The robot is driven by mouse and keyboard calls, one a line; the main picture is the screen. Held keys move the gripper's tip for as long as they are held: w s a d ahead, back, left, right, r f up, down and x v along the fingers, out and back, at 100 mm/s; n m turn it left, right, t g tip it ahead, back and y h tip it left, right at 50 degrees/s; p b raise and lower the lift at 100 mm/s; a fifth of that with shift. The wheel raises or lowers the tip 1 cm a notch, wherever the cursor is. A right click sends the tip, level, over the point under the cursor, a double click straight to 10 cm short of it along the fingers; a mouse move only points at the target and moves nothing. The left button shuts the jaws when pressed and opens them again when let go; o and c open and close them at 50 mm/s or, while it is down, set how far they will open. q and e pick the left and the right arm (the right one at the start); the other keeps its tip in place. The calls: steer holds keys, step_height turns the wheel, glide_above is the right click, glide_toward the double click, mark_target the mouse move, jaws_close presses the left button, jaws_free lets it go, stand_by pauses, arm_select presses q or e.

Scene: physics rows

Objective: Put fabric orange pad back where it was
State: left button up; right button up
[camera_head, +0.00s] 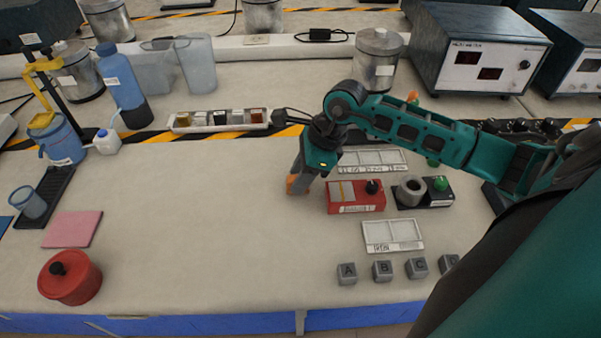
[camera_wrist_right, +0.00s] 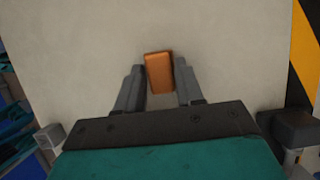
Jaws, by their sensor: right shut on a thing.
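The orange fabric pad (camera_wrist_right: 159,73) is between the fingertips of my right gripper (camera_wrist_right: 160,85) in the right wrist view. The right gripper is shut on it, with a finger on each side. In the head view the right gripper (camera_head: 297,184) points down over the middle of the bench, and a bit of the orange pad (camera_head: 292,188) shows at its tips. I cannot tell whether the pad touches the bench. A tray of small swatches (camera_head: 219,120) lies further back on the left. My left gripper is not in view.
A red box with a black knob (camera_head: 355,196) stands just right of the gripper. Lettered grey cubes (camera_head: 382,271) and a white tray (camera_head: 392,235) are at front right. A pink pad (camera_head: 72,229) and red pot (camera_head: 70,278) are at left. The front middle bench is clear.

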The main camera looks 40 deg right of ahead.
steer(key=shift+f, duration=0.25)
steer(key=o, duration=1.1)
steer(key=shift+r, duration=0.15)
steer(key=shift+r, duration=0.2)
steer(key=v, duration=1.2)
steer(key=shift+a, duration=0.1)
